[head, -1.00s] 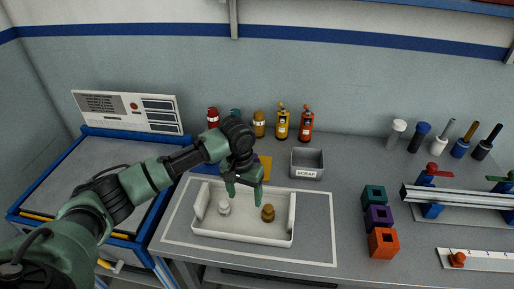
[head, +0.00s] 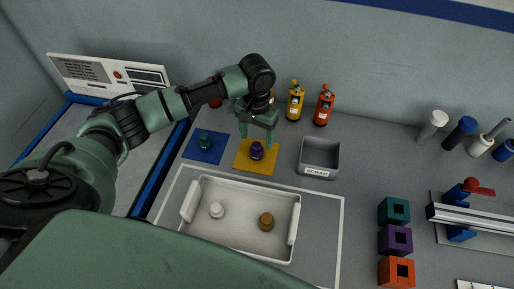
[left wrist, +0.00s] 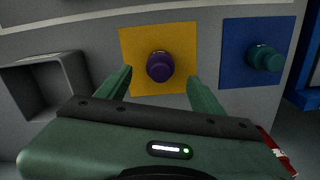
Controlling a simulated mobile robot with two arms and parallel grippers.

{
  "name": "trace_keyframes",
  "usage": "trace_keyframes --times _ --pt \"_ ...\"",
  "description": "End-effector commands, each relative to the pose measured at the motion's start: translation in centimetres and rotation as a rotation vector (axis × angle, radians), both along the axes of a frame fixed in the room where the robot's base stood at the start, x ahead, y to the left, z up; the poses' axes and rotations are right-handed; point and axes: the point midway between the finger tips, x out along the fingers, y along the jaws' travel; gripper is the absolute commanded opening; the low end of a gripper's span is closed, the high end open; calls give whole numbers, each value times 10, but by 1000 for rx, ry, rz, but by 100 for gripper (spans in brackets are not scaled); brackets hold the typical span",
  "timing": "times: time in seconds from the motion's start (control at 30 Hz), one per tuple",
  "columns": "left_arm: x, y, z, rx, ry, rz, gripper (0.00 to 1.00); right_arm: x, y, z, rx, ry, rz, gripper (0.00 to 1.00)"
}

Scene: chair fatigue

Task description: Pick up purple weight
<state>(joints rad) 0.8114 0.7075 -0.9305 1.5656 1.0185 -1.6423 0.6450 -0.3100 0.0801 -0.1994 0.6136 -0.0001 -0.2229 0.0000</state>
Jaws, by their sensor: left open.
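The purple weight (head: 257,151) stands on a yellow square mat (head: 244,161). It also shows in the left wrist view (left wrist: 160,66), ahead of the fingers and centred between them. My left gripper (head: 257,140) is open and points down above the yellow mat, with its fingertips near the weight. In the left wrist view its two green fingers (left wrist: 157,85) are spread with nothing between them. I cannot tell how far above the weight they are. My right gripper is not in view; a large green part of my own body covers the lower left of the head view.
A teal weight (head: 205,142) stands on a blue mat (head: 207,153) to the left. A grey scrap bin (head: 320,172) stands close on the right. A white tray (head: 247,245) with a white and a brown weight lies in front. Bottles (head: 296,101) stand behind.

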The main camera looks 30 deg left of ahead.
Motion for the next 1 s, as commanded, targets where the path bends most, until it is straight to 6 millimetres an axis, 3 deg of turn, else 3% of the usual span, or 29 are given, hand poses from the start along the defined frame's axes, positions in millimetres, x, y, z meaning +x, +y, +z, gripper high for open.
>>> trace_keyframes --times 0.3,0.57,0.8,1.0 --pt "-3 0 -41 1 1 0 67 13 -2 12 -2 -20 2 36" --pt "-3 0 -43 1 0 -1 67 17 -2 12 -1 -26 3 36" --pt "-3 0 -43 1 0 -1 0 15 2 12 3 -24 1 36" --pt "-2 0 -42 1 -2 0 0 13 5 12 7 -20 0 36"
